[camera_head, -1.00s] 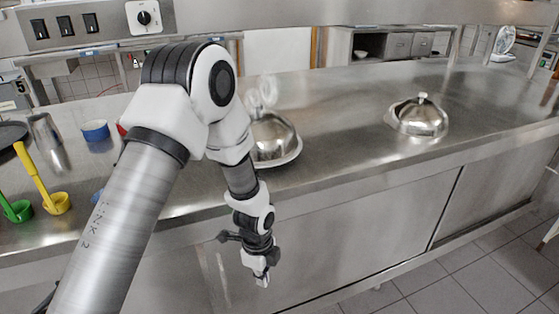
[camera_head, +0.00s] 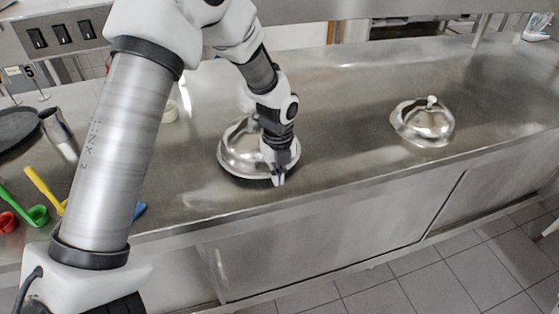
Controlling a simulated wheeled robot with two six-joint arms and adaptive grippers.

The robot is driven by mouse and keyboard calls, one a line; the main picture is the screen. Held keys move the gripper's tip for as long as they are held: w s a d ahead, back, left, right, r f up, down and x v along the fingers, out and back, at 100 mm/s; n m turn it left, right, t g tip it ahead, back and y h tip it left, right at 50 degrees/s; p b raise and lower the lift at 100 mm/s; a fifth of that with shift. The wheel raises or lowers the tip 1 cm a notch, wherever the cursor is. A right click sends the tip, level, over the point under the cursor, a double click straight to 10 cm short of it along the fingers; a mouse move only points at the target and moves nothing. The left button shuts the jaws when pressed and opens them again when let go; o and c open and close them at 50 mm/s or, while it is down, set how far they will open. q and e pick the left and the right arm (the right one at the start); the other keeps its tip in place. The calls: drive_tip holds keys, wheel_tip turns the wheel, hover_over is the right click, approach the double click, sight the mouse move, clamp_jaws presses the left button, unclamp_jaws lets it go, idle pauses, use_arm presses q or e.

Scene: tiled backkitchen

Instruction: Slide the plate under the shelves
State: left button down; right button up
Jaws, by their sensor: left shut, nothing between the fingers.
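A plate (camera_head: 232,171) with a shiny metal dome cover (camera_head: 240,150) on it sits near the front edge of the steel counter, in the middle of the view. My left gripper (camera_head: 278,182) is shut and empty, pointing down at the plate's front right rim. It hides part of the dome, and I cannot tell whether it touches the rim. A second domed cover (camera_head: 424,121) stands apart on the right. Shelf supports show along the counter's back edge. My right gripper is not in view.
A dark pan (camera_head: 15,128), a metal cup (camera_head: 58,135) and coloured scoops (camera_head: 42,188) lie on the left of the counter. The steel counter (camera_head: 345,115) is clear between the two domes. Its front edge drops to a tiled floor.

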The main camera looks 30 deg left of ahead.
sight(274, 187)
use_arm(q)
drive_tip(key=f, duration=0.2)
drive_tip(key=f+p, duration=0.1)
drive_tip(key=w+f, duration=0.1)
drive_tip(key=f, duration=0.1)
drive_tip(key=shift+a+f, duration=0.1)
drive_tip(key=shift+f, duration=0.2)
drive_tip(key=shift+w+a+r+p, duration=0.2)
drive_tip(key=shift+w+a+p, duration=0.5)
drive_tip(key=shift+a, duration=0.35)
drive_tip(key=shift+w+a+f, duration=0.15)
drive_tip(key=shift+w+a, duration=0.05)
drive_tip(key=shift+a, duration=0.25)
drive_tip(key=shift+w, duration=0.1)
